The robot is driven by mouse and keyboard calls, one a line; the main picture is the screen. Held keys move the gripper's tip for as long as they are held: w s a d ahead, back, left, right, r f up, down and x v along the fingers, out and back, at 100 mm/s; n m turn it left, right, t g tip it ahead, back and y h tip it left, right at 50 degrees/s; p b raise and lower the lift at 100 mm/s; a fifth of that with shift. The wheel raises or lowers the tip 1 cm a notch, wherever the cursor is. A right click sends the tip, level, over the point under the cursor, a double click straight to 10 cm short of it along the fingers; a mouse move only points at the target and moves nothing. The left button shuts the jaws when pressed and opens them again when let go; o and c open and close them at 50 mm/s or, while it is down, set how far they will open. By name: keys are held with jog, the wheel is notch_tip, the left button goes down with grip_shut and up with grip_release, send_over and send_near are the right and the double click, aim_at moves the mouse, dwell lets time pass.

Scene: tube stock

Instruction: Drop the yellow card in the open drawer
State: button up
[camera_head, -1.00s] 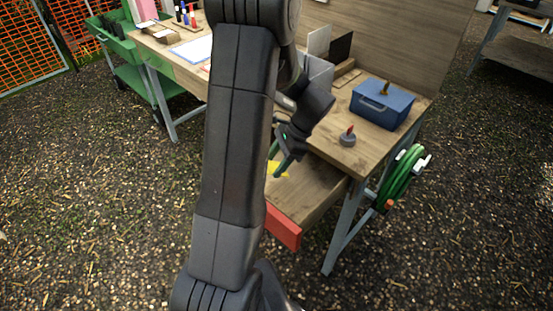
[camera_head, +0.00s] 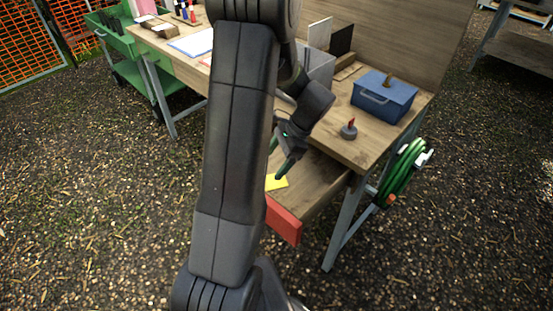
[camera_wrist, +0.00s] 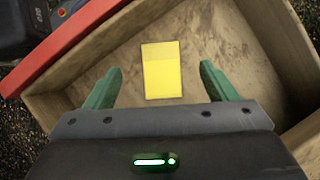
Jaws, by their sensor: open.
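The yellow card (camera_wrist: 162,72) lies flat on the wooden floor of the open drawer (camera_wrist: 262,28) in the wrist view. In the head view, part of the card (camera_head: 278,182) shows inside the drawer (camera_head: 318,190), partly hidden by my arm. The drawer has a red front (camera_wrist: 62,48). My gripper (camera_wrist: 158,85) is open, with its two green fingers apart on either side of the card and nothing between them. In the head view my gripper (camera_head: 283,164) hangs over the drawer, above the card and apart from it.
The workbench (camera_head: 362,148) holds a blue box (camera_head: 384,100) and a small grey piece with a red top (camera_head: 349,130). A green hose reel (camera_head: 402,174) hangs at its right side. A green cart (camera_head: 135,82) stands at the left.

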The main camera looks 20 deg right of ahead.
jog(key=w+v, duration=0.1)
jog(key=v, duration=1.2)
jog(key=shift+s+d+r+p, duration=0.2)
jog(key=shift+s+r+p, duration=0.15)
jog(key=shift+s, duration=0.15)
jog(key=x, duration=1.4)
jog(key=shift+b, duration=0.4)
jog(key=shift+r+p, duration=1.6)
jog(key=shift+r, duration=0.3)
jog(key=shift+f, duration=0.15)
